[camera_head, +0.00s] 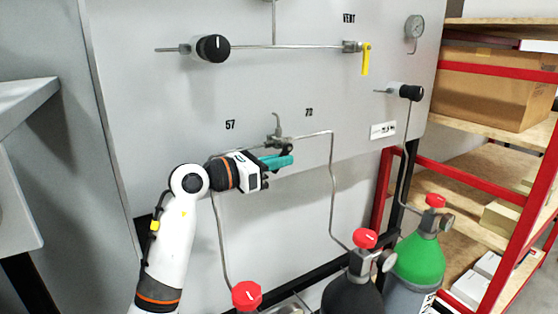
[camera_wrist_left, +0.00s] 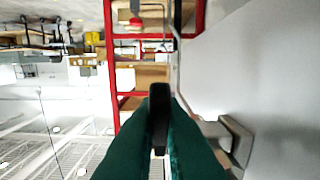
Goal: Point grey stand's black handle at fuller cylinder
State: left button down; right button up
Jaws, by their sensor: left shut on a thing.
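The grey stand (camera_head: 285,90) is a large upright panel with pipes and valves. My left gripper (camera_head: 284,160), with teal fingers, is at the valve (camera_head: 279,141) between the labels 57 and 72. In the left wrist view its two fingers (camera_wrist_left: 158,120) are shut on a black handle (camera_wrist_left: 159,105). In the head view the fingers hide this handle, so its pointing direction cannot be told there. A dark cylinder (camera_head: 352,297) and a green-topped cylinder (camera_head: 419,262) stand at lower right, each with a gauge too small to read. A red knob (camera_head: 247,294) shows at the bottom. My right gripper is out of view.
A red-framed shelf (camera_head: 470,180) with boxes stands at right. Pipes run beside my gripper.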

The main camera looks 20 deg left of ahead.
pick_arm(q)
jog(key=g+y+p, duration=0.1)
jog(key=p, duration=0.2)
jog(key=r+g+y+p, duration=0.1)
jog(key=p, duration=0.2)
jog(key=r+g+p, duration=0.1)
jog(key=p, duration=0.2)
jog(key=shift+s+a+g+y, duration=0.3)
jog(key=shift+y, duration=0.1)
jog(key=shift+s+f+g+y+p, duration=0.1)
jog(key=shift+f+g+y+p, duration=0.2)
jog(key=shift+g+p, duration=0.1)
jog(key=c, duration=1.5)
grip_release()
jog(key=shift+c, duration=0.2)
